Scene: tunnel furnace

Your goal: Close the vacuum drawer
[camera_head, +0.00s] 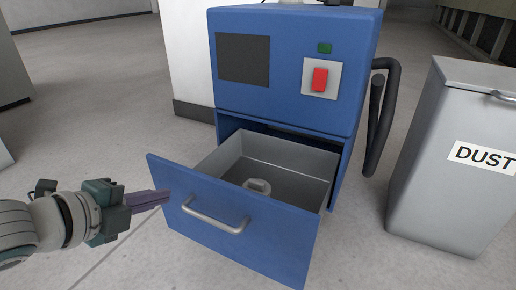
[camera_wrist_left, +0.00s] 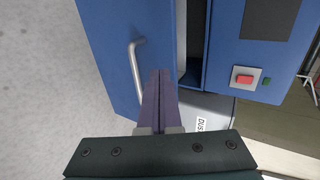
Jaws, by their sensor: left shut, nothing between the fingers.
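The blue vacuum cabinet (camera_head: 285,105) stands in the middle of the head view. Its drawer (camera_head: 265,245) is pulled well out, with a blue front, a grey handle (camera_head: 215,216) and an open grey bin holding a small round fitting (camera_head: 258,186). My left gripper (camera_head: 165,195) is shut and empty, at the left of the drawer front near the handle. Whether it touches the front cannot be told. In the left wrist view the shut fingers (camera_wrist_left: 160,88) show beside the handle (camera_wrist_left: 135,68). My right gripper is not in view.
A grey bin labelled DUST (camera_head: 450,160) stands at the right. A black hose (camera_head: 378,115) hangs on the cabinet's right side. A red switch (camera_head: 320,79) is on the cabinet front. The grey floor (camera_head: 85,130) at the left is clear.

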